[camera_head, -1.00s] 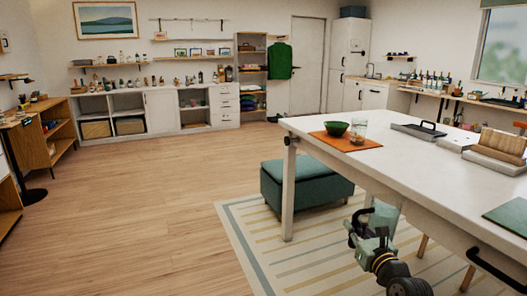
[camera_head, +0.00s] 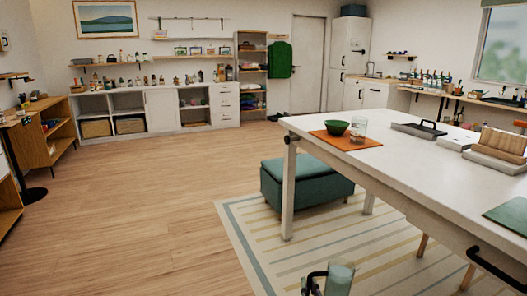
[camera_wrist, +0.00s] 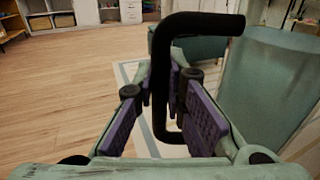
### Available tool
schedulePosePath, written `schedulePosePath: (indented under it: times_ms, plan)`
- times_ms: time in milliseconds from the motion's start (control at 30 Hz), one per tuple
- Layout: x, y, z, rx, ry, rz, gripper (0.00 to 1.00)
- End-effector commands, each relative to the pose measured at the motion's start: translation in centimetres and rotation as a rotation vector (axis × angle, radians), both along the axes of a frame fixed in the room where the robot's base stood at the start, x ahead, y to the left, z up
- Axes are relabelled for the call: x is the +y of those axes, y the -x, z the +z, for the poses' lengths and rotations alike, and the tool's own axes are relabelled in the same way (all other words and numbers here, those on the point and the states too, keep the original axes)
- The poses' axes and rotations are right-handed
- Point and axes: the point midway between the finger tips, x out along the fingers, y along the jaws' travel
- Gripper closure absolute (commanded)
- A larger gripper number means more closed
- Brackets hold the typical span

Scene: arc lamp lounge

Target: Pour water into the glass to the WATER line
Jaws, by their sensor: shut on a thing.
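A translucent pale green pitcher (camera_head: 341,278) with a black handle shows at the bottom edge of the head view, cut off below. It looks near upright; I cannot tell its water level. In the wrist view the pitcher (camera_wrist: 268,90) is at the right. My gripper (camera_wrist: 172,88) is shut on its black handle (camera_wrist: 163,100), with purple pads either side. A clear glass (camera_head: 359,129) stands on an orange mat (camera_head: 346,145) at the table's far left corner, well away from the pitcher. The glass's WATER line is too small to make out.
A green bowl (camera_head: 336,127) stands beside the glass on the white table (camera_head: 405,165). A dark tray (camera_head: 418,131) and wooden rack (camera_head: 502,142) are farther right. A teal ottoman (camera_head: 300,188) stands by the table on a striped rug (camera_head: 320,250). The wooden floor at left is clear.

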Motion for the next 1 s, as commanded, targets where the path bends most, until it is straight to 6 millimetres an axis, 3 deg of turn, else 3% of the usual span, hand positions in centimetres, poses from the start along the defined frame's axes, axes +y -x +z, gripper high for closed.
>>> schedulePosePath:
  times_ms: [400,1000]
  plan:
    - [6.1,2.8,-8.3,-0.002,-0.002,-0.026,1.00]
    - [13.0,7.7,-16.9,-0.005,0.001,-0.029,1.00]
